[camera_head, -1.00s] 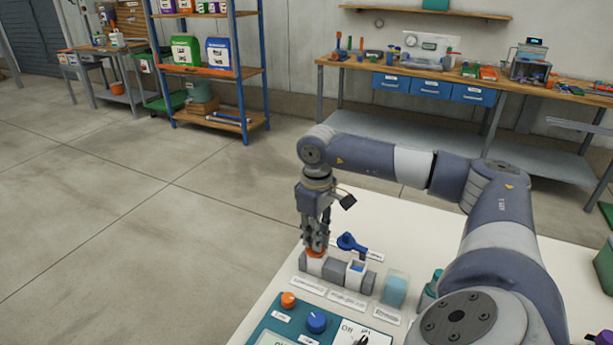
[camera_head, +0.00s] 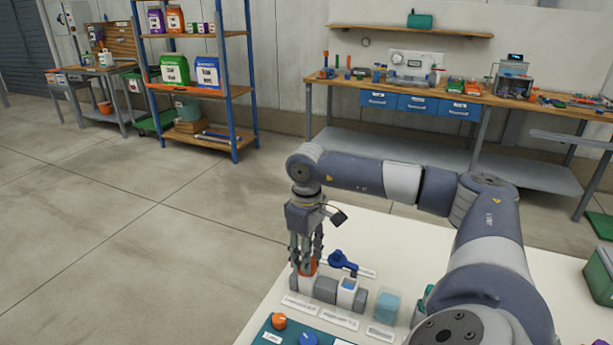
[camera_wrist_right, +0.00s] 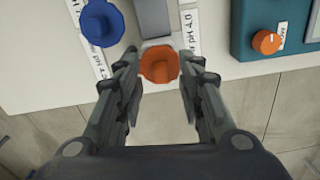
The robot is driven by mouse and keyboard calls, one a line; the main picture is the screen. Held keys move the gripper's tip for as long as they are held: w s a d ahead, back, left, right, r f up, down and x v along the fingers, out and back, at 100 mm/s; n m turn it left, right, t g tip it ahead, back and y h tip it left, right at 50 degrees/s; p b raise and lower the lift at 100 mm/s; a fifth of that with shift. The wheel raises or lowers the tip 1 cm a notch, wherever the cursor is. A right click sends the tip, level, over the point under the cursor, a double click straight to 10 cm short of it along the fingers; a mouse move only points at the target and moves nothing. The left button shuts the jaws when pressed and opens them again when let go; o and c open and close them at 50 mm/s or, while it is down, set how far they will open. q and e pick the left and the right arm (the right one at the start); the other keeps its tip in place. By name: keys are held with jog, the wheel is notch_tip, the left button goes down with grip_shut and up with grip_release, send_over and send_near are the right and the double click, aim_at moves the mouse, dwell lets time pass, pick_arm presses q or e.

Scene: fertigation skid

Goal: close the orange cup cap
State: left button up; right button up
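The orange cup cap (camera_wrist_right: 160,64) sits at the end of a grey and white holder block. It shows small between my fingers in the head view (camera_head: 309,269). My right gripper (camera_wrist_right: 160,72) points down over it, with one finger on each side. The fingers are apart, and narrow gaps seem to show between them and the cap; contact is hard to judge. The cap's underside and its seat are hidden. My left gripper is not in view.
A blue knobbed part (camera_head: 342,262) lies beside the holder (camera_head: 326,290). A clear cup with blue content (camera_head: 387,304) stands to its right. A teal panel with an orange knob (camera_head: 279,321) is in front. The white table's left edge is close to the gripper.

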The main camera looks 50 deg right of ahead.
notch_tip(320, 180, up, 12)
dwell(0.4)
jog(key=shift+c, duration=0.2)
